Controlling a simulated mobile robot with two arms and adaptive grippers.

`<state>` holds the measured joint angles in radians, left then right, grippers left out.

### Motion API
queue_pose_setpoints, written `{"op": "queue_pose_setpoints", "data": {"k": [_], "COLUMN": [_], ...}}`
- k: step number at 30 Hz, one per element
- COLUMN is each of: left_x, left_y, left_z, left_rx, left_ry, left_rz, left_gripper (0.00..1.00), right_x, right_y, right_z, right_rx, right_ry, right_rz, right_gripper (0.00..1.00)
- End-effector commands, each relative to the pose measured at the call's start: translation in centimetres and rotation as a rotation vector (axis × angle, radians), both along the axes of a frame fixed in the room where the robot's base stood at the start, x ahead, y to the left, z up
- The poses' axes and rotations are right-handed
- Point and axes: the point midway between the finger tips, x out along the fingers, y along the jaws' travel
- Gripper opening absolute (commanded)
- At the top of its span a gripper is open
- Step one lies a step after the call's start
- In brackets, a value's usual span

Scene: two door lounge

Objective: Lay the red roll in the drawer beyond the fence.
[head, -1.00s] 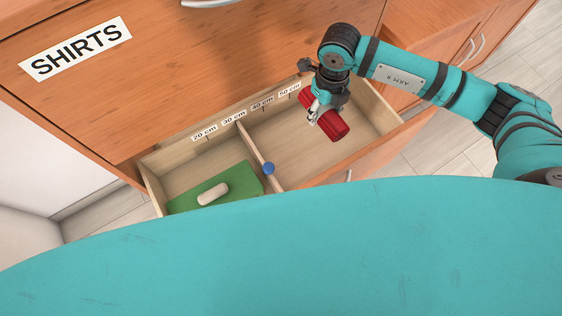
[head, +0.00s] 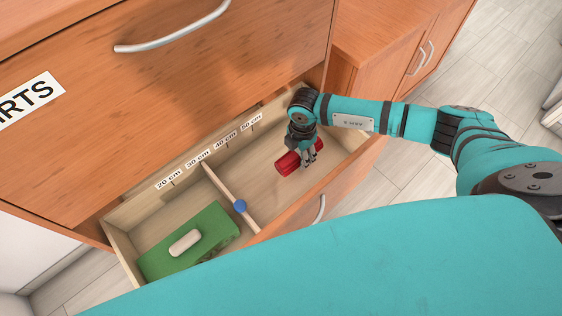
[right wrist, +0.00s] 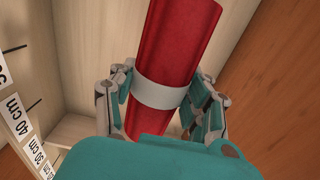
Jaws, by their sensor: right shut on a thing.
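The red roll (head: 288,165) is in my right gripper (head: 306,157), over the right compartment of the open drawer (head: 336,190). The right wrist view shows the roll (right wrist: 182,40) with a pale band (right wrist: 160,92) around it, between the two fingers. I cannot tell whether the roll touches the drawer floor. The fence (head: 220,185) is a thin wooden divider with a blue knob (head: 239,206). It crosses the drawer to the left of the roll. My left gripper is not in view.
Left of the fence, a green block (head: 212,226) lies with a beige rounded piece (head: 185,242) on it. Centimetre labels (head: 198,158) run along the drawer's back wall. A closed upper drawer with a handle (head: 172,36) overhangs behind. Bare floor shows around the roll.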

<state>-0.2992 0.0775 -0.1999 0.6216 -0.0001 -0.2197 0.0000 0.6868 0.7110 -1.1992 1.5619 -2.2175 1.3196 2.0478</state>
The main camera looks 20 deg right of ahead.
Motion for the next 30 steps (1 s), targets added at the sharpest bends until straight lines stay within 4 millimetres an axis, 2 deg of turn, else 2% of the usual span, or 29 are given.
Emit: {"op": "queue_pose_setpoints", "data": {"k": [3,6,11,17,30], "left_x": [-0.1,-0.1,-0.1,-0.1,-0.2], "left_y": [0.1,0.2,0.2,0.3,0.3], "left_z": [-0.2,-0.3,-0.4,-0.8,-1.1], "left_rx": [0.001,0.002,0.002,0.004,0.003], "left_ry": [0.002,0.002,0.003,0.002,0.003], "left_rz": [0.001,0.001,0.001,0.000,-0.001], "left_gripper": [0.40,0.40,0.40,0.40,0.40], "right_x": [-0.1,-0.1,-0.1,-0.1,-0.1], "right_y": [0.0,0.0,0.0,0.1,0.0], "right_z": [-2.5,-4.1,-5.6,-8.4,-9.2], "right_rx": [-0.002,-0.002,-0.001,-0.001,0.000], "right_ry": [0.003,0.003,0.002,0.003,0.001], "right_rz": [0.002,0.002,0.004,0.003,0.004], "right_gripper": [0.13,0.13,0.13,0.13,0.13]}}
